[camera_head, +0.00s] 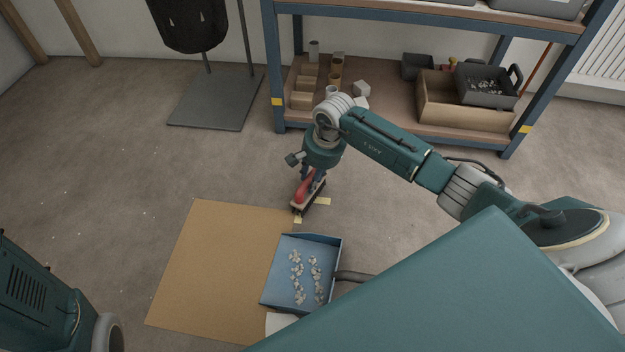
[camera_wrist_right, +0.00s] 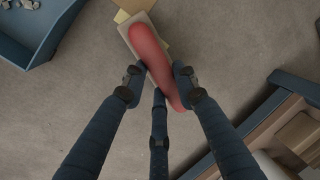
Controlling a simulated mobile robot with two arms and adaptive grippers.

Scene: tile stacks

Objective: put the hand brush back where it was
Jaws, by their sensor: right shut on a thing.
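The hand brush (camera_head: 305,189) has a red handle and a pale block with dark bristles below. It also shows in the right wrist view (camera_wrist_right: 150,50), with its red handle between my fingers. My right gripper (camera_head: 312,177) is shut on the handle, low over the floor by the yellow tape marks (camera_head: 322,201). Whether the bristles touch the floor cannot be told. One tape mark lies right of the brush and another just below it in the head view. My left gripper is out of view; only part of my left arm may show at the lower left.
A blue dustpan-like tray (camera_head: 339,262) with pale fragments lies below the brush, partly on a brown sheet (camera_head: 205,265). A blue-framed shelf (camera_head: 400,140) with boxes stands behind my right arm. A dark stand base (camera_head: 215,103) is at the upper left. Open floor lies on the left.

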